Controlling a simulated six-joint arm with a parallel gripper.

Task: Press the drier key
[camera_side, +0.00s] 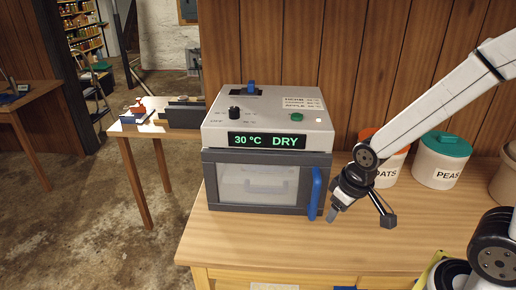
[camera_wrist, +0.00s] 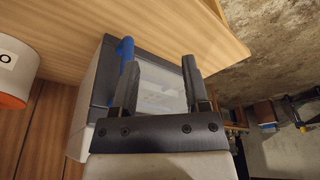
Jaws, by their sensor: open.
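The drier (camera_side: 268,150) is a grey-white box with a dark front, standing on the wooden table. Its display (camera_side: 267,142) reads "30 °C DRY" in green. A green key (camera_side: 297,117) sits on its top at the right, beside a small lit lamp (camera_side: 318,120). My gripper (camera_side: 360,217) is open and empty, low at the right of the drier near its blue door handle (camera_side: 315,194), away from the green key. In the wrist view, my open fingers (camera_wrist: 160,65) show in front of the drier's front (camera_wrist: 160,90); the key is not visible there.
A black knob (camera_side: 235,112) and a blue slider (camera_side: 251,86) are also on the drier's top. Lidded canisters marked "OATS" (camera_side: 388,172) and "PEAS" (camera_side: 440,165) stand at the right. The table (camera_side: 250,245) is clear in front of the drier.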

